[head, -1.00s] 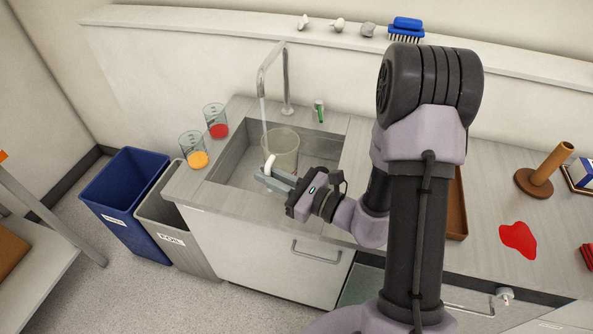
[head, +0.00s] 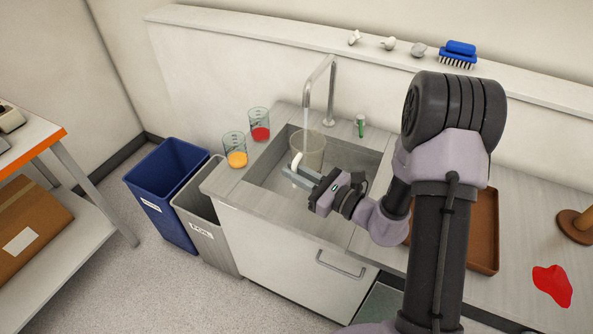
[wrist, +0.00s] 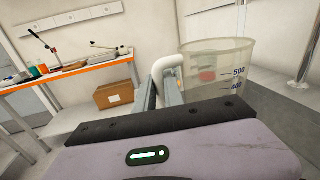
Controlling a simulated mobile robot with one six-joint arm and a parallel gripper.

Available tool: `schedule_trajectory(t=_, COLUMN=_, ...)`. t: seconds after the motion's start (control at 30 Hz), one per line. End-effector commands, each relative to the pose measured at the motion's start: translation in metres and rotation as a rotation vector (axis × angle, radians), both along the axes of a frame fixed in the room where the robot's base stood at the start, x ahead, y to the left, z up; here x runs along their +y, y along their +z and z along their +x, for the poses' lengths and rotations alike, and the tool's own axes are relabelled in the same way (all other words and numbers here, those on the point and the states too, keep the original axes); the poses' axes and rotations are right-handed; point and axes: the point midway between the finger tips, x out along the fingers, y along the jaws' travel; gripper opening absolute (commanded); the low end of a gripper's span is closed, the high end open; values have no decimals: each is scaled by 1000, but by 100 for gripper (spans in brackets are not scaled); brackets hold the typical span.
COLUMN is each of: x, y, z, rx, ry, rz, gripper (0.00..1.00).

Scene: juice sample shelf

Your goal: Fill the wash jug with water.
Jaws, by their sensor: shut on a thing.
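The wash jug (head: 314,150) is a clear, upright plastic jug with a pale handle, held in the sink beneath the tap (head: 321,68). A thin stream of water (head: 306,112) runs from the spout down to the jug's mouth. My gripper (head: 292,172) is shut on the jug's handle from the front right. In the wrist view the handle (wrist: 160,72) sits between the fingers, and the jug (wrist: 222,70) shows printed marks near 500. I cannot make out the water level.
Beakers of orange (head: 236,158) and red (head: 260,131) liquid stand on the counter left of the sink (head: 262,183). A blue bin (head: 165,190) and a grey bin (head: 203,222) stand on the floor.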

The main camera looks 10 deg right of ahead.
Motion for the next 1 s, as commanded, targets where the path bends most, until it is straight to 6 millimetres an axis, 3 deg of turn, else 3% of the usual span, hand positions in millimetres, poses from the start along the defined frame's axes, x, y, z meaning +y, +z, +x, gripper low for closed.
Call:
schedule_trajectory(t=0.17, x=-1, y=2, z=11, rx=-2, ry=1, rz=-1, gripper=0)
schedule_trajectory(t=0.53, x=-12, y=0, z=87, rx=-2, ry=0, rz=-1, gripper=0)
schedule_trajectory(t=1.0, x=-12, y=0, z=93, rx=0, ry=0, rz=0, gripper=0)
